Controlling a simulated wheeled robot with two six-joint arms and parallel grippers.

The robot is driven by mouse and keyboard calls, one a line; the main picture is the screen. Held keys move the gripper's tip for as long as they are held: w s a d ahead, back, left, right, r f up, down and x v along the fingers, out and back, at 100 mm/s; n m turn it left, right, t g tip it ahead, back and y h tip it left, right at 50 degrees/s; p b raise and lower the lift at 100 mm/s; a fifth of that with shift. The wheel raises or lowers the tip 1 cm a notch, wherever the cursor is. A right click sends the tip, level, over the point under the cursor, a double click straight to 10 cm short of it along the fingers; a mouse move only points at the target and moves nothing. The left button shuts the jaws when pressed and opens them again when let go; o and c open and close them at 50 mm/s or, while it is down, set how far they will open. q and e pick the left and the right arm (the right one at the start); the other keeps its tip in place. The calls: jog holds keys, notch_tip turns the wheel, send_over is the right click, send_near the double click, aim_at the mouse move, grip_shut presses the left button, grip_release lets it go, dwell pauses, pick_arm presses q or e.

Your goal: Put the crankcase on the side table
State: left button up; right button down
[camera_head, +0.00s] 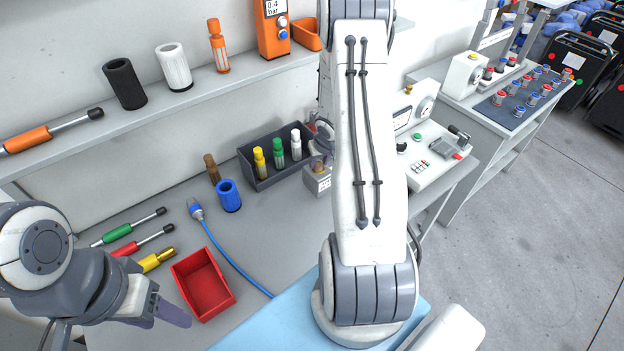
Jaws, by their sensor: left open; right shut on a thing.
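I cannot make out the crankcase for certain in the head view. My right arm's white link runs up the middle of the picture and hides part of the bench. My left gripper (160,315) is at the lower left, open and empty, beside the red tray (232,293). To the right of the bench stand a small table with a white tester (430,150) and a longer grey table (468,99) behind it; I cannot tell which one is the side table.
A shelf (205,93) runs above.

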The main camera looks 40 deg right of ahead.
aim_at(313, 170)
jog(key=shift+w+a+f, duration=0.45)
jog(key=shift+w+a, duration=0.1)
jog(key=shift+w, duration=0.15)
jog(key=shift+a+f+b, duration=0.1)
jog(key=shift+f+b, duration=0.05)
jog(key=shift+b, duration=0.25)
jog(key=shift+f+b, duration=1.2)
jog(key=shift+f, duration=0.6)
jog(key=shift+f, duration=0.2)
jog(key=c, duration=0.5)
grip_release()
jog(key=shift+s, duration=0.1)
